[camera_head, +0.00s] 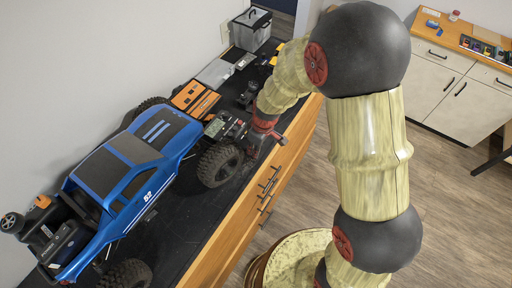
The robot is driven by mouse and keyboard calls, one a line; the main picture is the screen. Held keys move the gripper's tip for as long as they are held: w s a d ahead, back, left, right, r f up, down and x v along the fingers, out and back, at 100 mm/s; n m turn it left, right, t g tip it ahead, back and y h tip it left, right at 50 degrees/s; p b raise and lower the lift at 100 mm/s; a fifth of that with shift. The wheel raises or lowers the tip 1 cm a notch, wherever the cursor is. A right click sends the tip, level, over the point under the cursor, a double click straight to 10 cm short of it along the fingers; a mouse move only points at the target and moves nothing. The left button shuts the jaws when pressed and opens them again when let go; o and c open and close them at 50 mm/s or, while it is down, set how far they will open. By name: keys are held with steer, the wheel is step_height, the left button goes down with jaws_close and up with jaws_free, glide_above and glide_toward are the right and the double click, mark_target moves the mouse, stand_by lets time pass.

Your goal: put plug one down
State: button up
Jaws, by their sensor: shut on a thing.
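My gripper (262,138) is at the counter's front edge, just right of the blue crawler's front wheel. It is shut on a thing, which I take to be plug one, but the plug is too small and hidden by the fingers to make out. The blue RC crawler truck (130,165) stands on the black mat (205,215) on the counter. Its chassis front with dark and red parts (226,125) lies just left of my gripper. I cannot tell whether the held thing touches anything.
Orange-and-black boxes (194,98) and a grey case (215,73) lie behind the truck. A clear-sided toolbox (251,29) stands at the far end. A black controller (38,225) is at the near left. A bare mat strip runs along the front edge. Cabinets (455,80) stand far right.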

steer(key=shift+f, duration=0.1)
steer(key=o, duration=0.8)
steer(key=shift+o, duration=0.2)
steer(key=shift+r, duration=0.5)
steer(key=s+d+r+m+t, duration=0.1)
steer(key=s+d+r, duration=0.2)
steer(key=r, duration=0.5)
steer(key=s+d+r+m, duration=0.2)
steer(key=r, duration=0.6)
steer(key=s+d+r+m+t, duration=0.1)
steer(key=s+d+r, duration=0.2)
steer(key=r, duration=0.5)
steer(key=s+d+r+m+t, duration=0.1)
steer(key=s+d+r+m, duration=0.2)
steer(key=s, duration=0.3)
steer(key=s+d+r+m+t+h, duration=0.1)
steer(key=s+d+r+m, duration=0.2)
steer(key=s, duration=0.3)
steer(key=shift+r+t+b, duration=0.3)
